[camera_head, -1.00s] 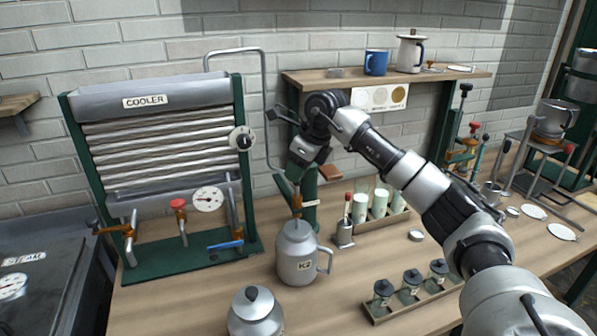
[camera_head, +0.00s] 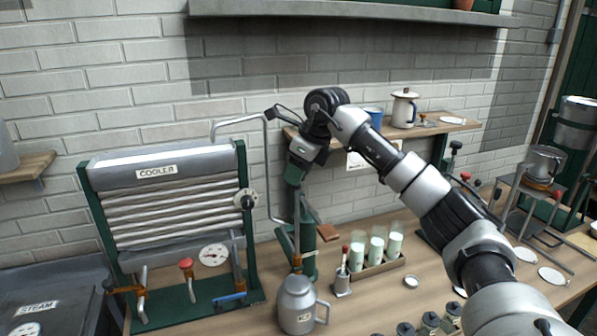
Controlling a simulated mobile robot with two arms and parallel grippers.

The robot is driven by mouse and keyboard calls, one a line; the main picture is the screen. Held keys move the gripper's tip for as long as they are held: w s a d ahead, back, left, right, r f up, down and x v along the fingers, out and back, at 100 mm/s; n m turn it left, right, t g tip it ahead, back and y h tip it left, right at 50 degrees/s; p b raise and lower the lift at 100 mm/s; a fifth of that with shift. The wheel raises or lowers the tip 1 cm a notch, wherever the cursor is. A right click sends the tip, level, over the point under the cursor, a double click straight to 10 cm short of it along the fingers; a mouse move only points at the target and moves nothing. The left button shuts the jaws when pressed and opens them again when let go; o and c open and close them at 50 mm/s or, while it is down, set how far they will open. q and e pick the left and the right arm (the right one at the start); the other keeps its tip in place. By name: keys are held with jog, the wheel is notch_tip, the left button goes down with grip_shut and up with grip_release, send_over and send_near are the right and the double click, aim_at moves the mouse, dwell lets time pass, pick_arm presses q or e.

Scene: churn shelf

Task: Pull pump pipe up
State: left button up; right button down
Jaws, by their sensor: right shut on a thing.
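My right gripper (camera_head: 294,182) is high above the work table, in front of the wall. It is shut on the upper end of the thin pump pipe (camera_head: 297,228), which runs down upright below it. A brass-coloured fitting (camera_head: 296,262) is at the pipe's lower end, just above the mouth of the grey K2 can (camera_head: 296,306). I cannot tell whether the pipe's lower end is inside the can. My left gripper is not in view.
The cooler (camera_head: 165,215) stands left of the can, its bent tube (camera_head: 268,160) close to my gripper. A wall shelf (camera_head: 440,128) is behind my right arm.

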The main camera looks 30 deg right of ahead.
jog(key=shift+r, duration=0.35)
jog(key=c, duration=1)
grip_release()
jog(key=o, duration=0.3)
jog(key=shift+f, duration=0.1)
jog(key=shift+s+d+r, duration=0.1)
jog(key=shift+r, duration=0.2)
jog(key=b+v, duration=0.2)
jog(key=v, duration=0.8)
jog(key=shift+s+r+b, duration=0.1)
jog(key=shift+b, duration=0.25)
